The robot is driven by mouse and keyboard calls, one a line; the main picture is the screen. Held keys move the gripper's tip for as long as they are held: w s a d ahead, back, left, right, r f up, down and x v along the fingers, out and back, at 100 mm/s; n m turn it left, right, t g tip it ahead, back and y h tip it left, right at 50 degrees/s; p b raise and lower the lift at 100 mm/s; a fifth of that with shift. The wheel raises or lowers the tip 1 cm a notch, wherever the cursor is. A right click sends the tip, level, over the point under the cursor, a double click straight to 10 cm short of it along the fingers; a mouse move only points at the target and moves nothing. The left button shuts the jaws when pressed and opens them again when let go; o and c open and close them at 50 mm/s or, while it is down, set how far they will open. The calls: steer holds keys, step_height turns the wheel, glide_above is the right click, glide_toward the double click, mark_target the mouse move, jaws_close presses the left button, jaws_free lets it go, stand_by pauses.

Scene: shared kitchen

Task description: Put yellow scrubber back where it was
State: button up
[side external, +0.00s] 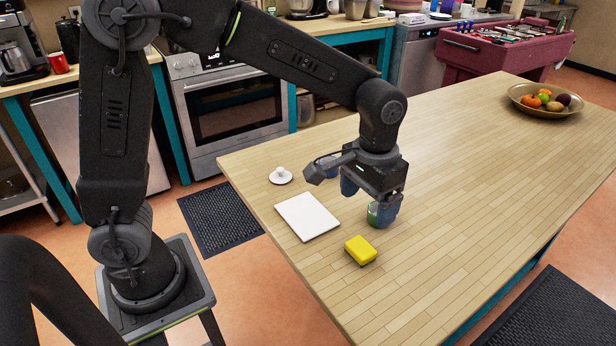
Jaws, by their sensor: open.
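The yellow scrubber (360,249), a yellow block with a darker underside, lies on the wooden table (470,150) near its front edge. It stands free, with nothing touching it that I can see. My gripper (384,203) is open, low over the table, behind and to the right of the scrubber. A blue and green can or cup (380,216) is right under the gripper. Its upper part is hidden, and I cannot tell whether the fingers touch it. No marked spot for the scrubber shows.
A white square board (307,216) lies left of the scrubber, with a white knobbed lid (280,176) behind it. A blue item (348,185) stands partly hidden beside my gripper. A fruit bowl (545,101) sits at the far right. The table's right side is clear.

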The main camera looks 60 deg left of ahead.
steer(key=s+a+r+t, duration=0.2)
steer(key=s+a, duration=0.3)
steer(key=s, duration=0.3)
steer(key=s+a+r+t, duration=0.3)
steer(key=s+a+r, duration=0.2)
steer(key=s, duration=0.3)
steer(key=shift+s+r+t, duration=0.15)
steer(key=shift+s+t, duration=0.1)
steer(key=shift+t, duration=0.05)
